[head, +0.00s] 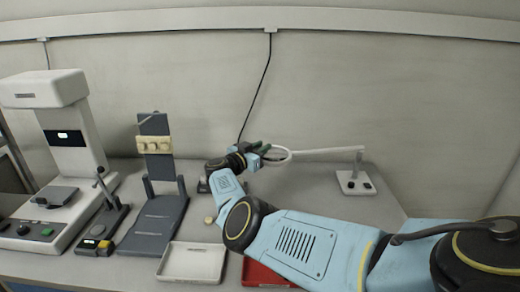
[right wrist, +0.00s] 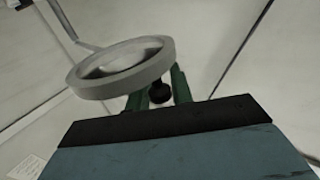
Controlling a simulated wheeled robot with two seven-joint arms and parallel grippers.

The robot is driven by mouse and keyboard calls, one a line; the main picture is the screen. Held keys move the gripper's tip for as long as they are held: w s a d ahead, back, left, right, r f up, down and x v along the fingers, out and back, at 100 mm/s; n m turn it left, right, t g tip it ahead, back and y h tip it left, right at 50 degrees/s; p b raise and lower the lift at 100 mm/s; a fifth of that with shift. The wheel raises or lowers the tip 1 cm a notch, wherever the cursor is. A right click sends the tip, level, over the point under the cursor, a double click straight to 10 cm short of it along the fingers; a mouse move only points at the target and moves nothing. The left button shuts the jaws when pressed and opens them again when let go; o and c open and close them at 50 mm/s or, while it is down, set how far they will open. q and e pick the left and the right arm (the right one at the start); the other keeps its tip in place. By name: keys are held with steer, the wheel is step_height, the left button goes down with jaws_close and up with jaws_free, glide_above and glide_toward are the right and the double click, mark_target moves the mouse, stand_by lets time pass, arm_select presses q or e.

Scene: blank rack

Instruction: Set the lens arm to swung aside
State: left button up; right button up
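The lens arm (head: 325,152) is a pale bar reaching left from a short post on a white base at the back right. A pale lens ring (head: 277,154) is at its left end. My right gripper (head: 263,149) is at the ring's left side. In the right wrist view the ring (right wrist: 92,91) is close in front of the green fingers (right wrist: 158,90). A small black knob (right wrist: 159,93) stands between the fingers, which are apart with a slim gap beside it. My left gripper is out of view.
A white device (head: 68,130) and a small lever unit (head: 105,220) stand at left. A dark rack (head: 155,222) with cream blocks (head: 153,145) is beside them. A white tray (head: 192,262) and a red tray (head: 262,275) lie in front. A cable (head: 258,88) hangs down the wall.

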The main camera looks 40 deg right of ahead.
steer(key=o, duration=0.3)
steer(key=shift+a, duration=0.1)
steer(key=shift+a, duration=0.35)
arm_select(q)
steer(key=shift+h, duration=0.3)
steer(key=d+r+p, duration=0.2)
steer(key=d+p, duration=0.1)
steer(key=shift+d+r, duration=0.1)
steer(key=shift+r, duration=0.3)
arm_select(e)
steer(key=a, duration=0.4)
steer(key=s+a, duration=0.1)
steer(key=a, duration=0.3)
steer(key=s+a, duration=0.1)
steer(key=a, duration=0.3)
steer(key=shift+a, duration=0.15)
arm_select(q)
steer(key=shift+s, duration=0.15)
